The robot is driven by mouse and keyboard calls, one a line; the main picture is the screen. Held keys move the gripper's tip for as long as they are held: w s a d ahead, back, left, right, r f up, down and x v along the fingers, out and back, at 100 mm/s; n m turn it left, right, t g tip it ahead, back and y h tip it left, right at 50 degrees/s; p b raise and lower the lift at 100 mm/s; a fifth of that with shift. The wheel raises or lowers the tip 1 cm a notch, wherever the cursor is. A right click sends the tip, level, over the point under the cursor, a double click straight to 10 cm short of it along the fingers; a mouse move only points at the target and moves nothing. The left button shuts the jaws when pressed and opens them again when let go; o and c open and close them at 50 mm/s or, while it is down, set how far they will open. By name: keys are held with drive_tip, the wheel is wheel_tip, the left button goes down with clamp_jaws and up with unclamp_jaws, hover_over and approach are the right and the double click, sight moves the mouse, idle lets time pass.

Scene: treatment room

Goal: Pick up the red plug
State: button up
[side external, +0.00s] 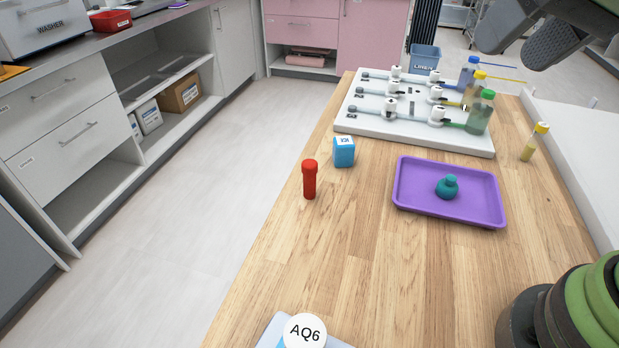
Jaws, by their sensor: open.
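The red plug (309,180) stands upright on the wooden table near its left edge, with a wider cap on top. Nothing touches it. My gripper (516,48) is at the top right of the side external view, dark grey and partly cut off by the frame. It is open, raised above the table and well away from the red plug. I see nothing between its fingers.
A blue box (344,153) stands close behind the plug. A purple tray (408,190) with a teal bulb-shaped piece (447,188) lies right of it. A white board (380,130) carries valves and bottles. A yellow-capped vial (534,142) stands right.

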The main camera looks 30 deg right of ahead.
drive_tip(key=w+a+f, duration=0.2)
drive_tip(key=w+f, duration=0.1)
drive_tip(key=w, duration=0.4)
drive_tip(key=n+g+h, duration=0.1)
drive_tip(key=n+h, duration=0.1)
approach(310, 163)
drive_tip(key=f, duration=0.2)
drive_tip(key=x, duration=0.4)
drive_tip(key=shift+w+f, duration=0.15)
drive_tip(key=shift+w, duration=0.05)
drive_tip(key=shift+x, duration=3)
drive_tip(key=shift+w, duration=0.15)
drive_tip(key=c, duration=1)
